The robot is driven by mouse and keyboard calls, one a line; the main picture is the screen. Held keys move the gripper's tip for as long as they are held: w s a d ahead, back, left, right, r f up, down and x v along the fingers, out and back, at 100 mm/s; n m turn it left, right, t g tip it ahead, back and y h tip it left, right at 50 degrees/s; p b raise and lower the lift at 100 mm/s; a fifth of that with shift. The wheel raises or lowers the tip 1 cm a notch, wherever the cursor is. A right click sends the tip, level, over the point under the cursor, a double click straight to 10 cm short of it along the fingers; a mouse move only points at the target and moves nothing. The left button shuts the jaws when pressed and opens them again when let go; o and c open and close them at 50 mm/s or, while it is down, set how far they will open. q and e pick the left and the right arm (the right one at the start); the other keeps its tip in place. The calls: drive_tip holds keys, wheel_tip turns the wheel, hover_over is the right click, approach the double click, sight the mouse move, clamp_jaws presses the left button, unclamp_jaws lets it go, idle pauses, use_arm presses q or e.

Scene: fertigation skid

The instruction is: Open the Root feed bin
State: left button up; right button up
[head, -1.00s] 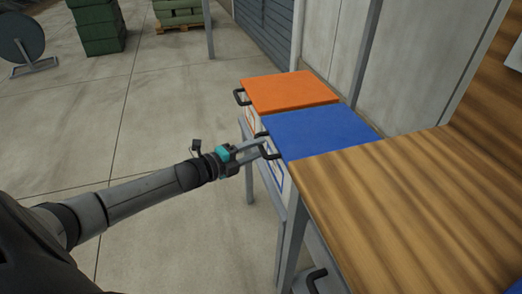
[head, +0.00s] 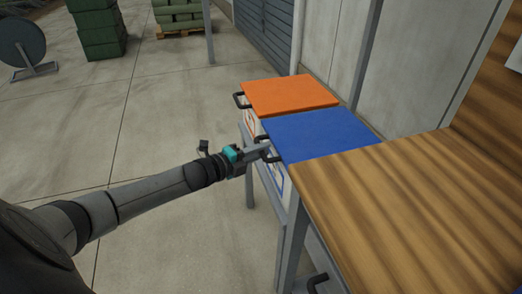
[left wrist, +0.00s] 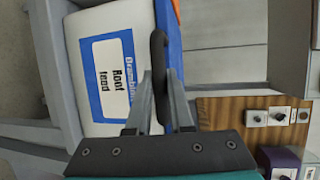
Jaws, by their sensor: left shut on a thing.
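The Root feed bin has a blue lid (head: 320,136) and stands between the orange-lidded bin and the wooden counter. Its lid lies flat and closed. In the left wrist view, its white front carries a blue-bordered label (left wrist: 112,76) reading "Root feed". A dark bar handle (left wrist: 159,62) sticks out from the lid's front edge. My left gripper (head: 264,151) is at this handle, its fingers (left wrist: 158,92) shut on the bar from both sides. The fingers partly hide the handle in the head view. My right gripper is not in view.
An orange-lidded bin (head: 290,96) with its own handle stands just beyond. A wooden counter (head: 400,200) is on the near right, and a wall rises behind the bins. Open concrete floor (head: 130,140) lies to the left. Green crates (head: 98,28) stand far back.

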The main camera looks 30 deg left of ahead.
use_arm(q)
clamp_jaws()
drive_tip(key=shift+r, duration=0.2)
idle(0.9)
